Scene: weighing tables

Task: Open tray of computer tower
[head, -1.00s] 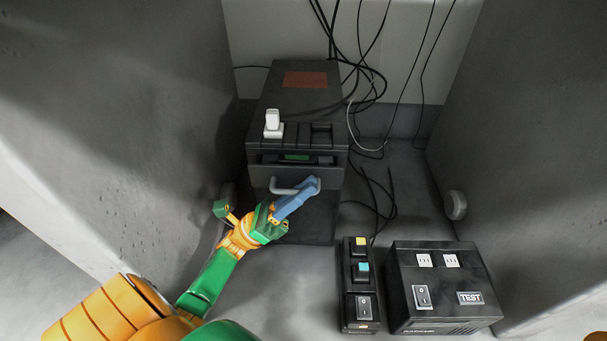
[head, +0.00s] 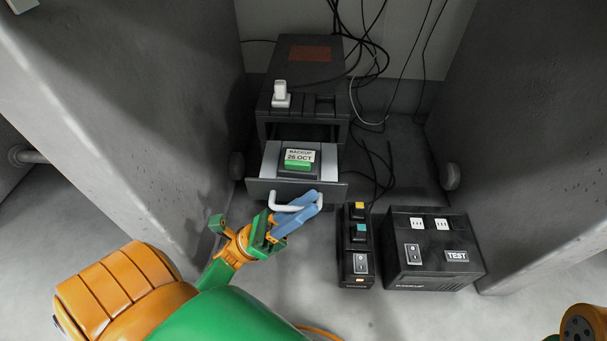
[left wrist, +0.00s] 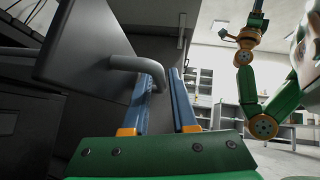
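The dark computer tower (head: 309,78) stands at the back against the wall. Its front tray (head: 268,160) is slid out toward me, with a grey handle (head: 275,203) on the front panel. A dark block labelled "BACKUP 26 OCT" (head: 299,158) lies in the tray, with a green strip on its front. In the left wrist view the handle (left wrist: 138,64) bends down between the fingers (left wrist: 166,100).
A white plug-like piece (head: 281,92) stands on the tower. A narrow switch box (head: 357,247) and a TEST box (head: 433,248) sit at the front right. Grey walls (head: 150,100) flank both sides. Black cables (head: 370,60) hang behind and right of the tower.

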